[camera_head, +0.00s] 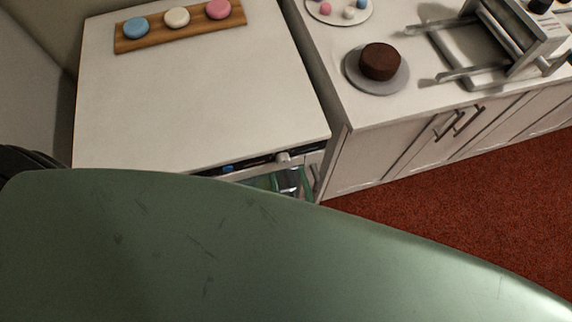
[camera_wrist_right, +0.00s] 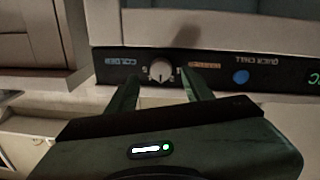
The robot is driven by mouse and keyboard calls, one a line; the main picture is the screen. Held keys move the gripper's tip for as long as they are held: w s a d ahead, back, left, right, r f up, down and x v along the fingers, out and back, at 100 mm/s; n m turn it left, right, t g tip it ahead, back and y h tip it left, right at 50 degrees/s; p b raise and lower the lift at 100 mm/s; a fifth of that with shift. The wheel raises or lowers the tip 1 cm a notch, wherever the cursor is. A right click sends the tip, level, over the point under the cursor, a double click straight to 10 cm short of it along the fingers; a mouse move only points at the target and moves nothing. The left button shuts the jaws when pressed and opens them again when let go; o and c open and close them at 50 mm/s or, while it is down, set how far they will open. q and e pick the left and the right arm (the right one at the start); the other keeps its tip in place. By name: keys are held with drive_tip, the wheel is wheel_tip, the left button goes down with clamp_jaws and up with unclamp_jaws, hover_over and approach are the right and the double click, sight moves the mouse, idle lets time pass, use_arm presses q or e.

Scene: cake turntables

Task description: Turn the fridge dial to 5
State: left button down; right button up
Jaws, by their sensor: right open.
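The fridge dial is a pale round knob (camera_wrist_right: 161,70) on a dark control strip in the right wrist view. The strip's lettering appears upside down, with "COLDER" left of the dial and an orange word right of it. The dial's exact setting is too small to read. It also shows as a pale stub (camera_head: 283,157) at the fridge's front edge in the head view. My right gripper (camera_wrist_right: 160,84) is open, its green fingers on either side just short of the dial, with no clear contact. It shows partly in the head view (camera_head: 290,181). My left gripper is out of view.
The strip has a blue button (camera_wrist_right: 240,77). A wooden board (camera_head: 183,31) with three macarons lies on the white fridge top (camera_head: 200,95). Right of it, a counter holds a chocolate cake (camera_head: 379,61) on a grey turntable (camera_head: 392,85) and a metal frame (camera_head: 480,50).

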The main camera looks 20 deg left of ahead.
sight(284, 163)
drive_tip(key=shift+x, duration=1.2)
drive_tip(key=shift+w+a, duration=0.3)
clamp_jaws()
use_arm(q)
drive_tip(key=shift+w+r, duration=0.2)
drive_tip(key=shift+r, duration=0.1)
